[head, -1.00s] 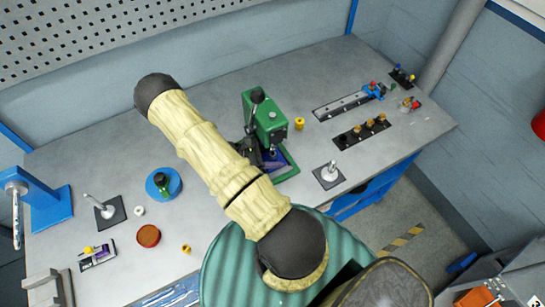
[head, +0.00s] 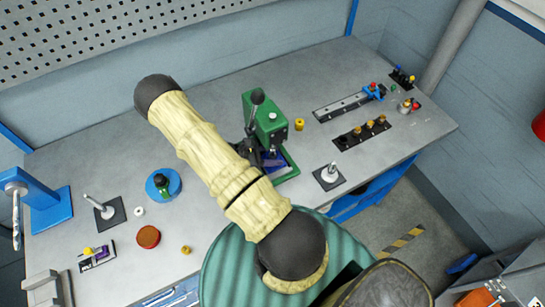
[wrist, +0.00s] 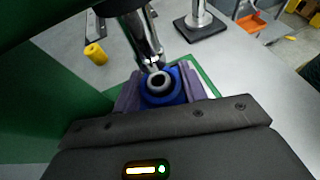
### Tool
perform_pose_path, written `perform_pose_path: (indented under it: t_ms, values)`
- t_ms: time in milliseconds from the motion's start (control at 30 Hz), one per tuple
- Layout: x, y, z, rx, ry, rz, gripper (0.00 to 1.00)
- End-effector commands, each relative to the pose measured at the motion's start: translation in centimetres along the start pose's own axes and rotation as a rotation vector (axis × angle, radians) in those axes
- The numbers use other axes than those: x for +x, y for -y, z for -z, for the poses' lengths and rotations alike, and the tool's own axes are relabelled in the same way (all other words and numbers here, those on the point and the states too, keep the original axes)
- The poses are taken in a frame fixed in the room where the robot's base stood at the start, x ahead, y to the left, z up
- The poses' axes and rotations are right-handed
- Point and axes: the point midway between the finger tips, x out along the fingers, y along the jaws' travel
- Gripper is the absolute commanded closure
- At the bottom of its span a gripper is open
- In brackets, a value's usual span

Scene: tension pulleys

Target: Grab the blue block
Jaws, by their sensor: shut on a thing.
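The blue block (wrist: 163,99) is in the wrist view, with a grey round ring or bore in its top. My gripper (wrist: 160,88) is shut on it, with one purple-grey finger on each side. The block sits at the base of the green press, under its metal ram (wrist: 147,40), which ends close above the ring. I cannot tell whether the block touches the base below. In the head view my gripper (head: 266,157) is at the foot of the green press (head: 264,118), partly hidden by my arm, and only a little blue shows there.
A yellow cylinder (head: 299,124) stands right of the press. A metal post on a dark plate (head: 328,176) stands to its front right. A black rack (head: 361,133) and a rail (head: 347,104) lie farther right. The bench between them is clear.

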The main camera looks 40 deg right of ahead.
Motion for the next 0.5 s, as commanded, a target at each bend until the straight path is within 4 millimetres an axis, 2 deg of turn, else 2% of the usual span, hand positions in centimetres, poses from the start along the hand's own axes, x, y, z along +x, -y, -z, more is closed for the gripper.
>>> perform_pose_path:
  t_ms: [367, 500]
  values:
    - [-0.6, 0.0, -1.3, 0.002, 0.0, 0.001, 0.95]
    - [-1.1, 1.5, -0.9, -0.003, 0.002, 0.0, 0.95]
